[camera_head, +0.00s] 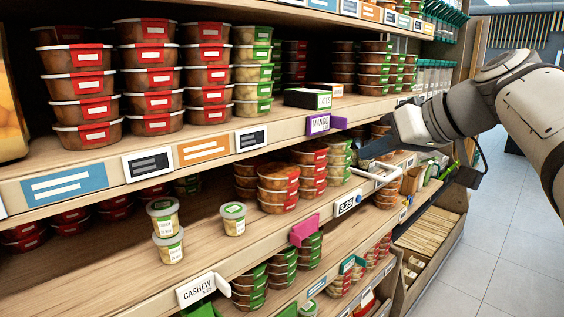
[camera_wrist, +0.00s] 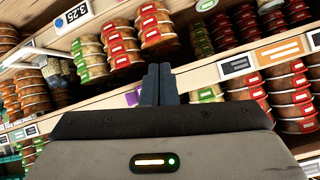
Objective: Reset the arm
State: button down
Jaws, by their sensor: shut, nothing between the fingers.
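My gripper (camera_wrist: 159,84) shows in the wrist view with its two dark fingers pressed together and nothing between them. In the head view my gripper (camera_head: 366,168) is at the right, in front of the shelves, close to the edge of the middle shelf. My arm reaches in from the right side of the head view and bends down to the gripper. The fingertips are partly hard to make out against the dark shelf in the head view.
Shelves hold stacked red-labelled tubs (camera_head: 152,75) and green-labelled tubs (camera_head: 252,70). Small cups (camera_head: 166,228) stand on the middle shelf. A purple tag (camera_head: 318,124), a pink tag (camera_head: 304,229) and a cashew sign (camera_head: 197,291) stick out. The tiled aisle floor (camera_head: 505,240) at right is clear.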

jog(key=s+f+m+g+h+p, duration=0.1)
jog(key=s+f, duration=0.3)
jog(key=f, duration=0.5)
jog(key=s+f+m+g+h+p, duration=0.1)
jog(key=s+f+h, duration=0.3)
jog(key=f, duration=0.5)
jog(key=s+f+m+g+h+p, duration=0.2)
jog(key=s+f, duration=0.3)
jog(key=f, duration=0.4)
jog(key=shift+s+a+f+m+g, duration=0.35)
jog(key=shift+m+g, duration=0.25)
jog(key=shift+g, duration=0.2)
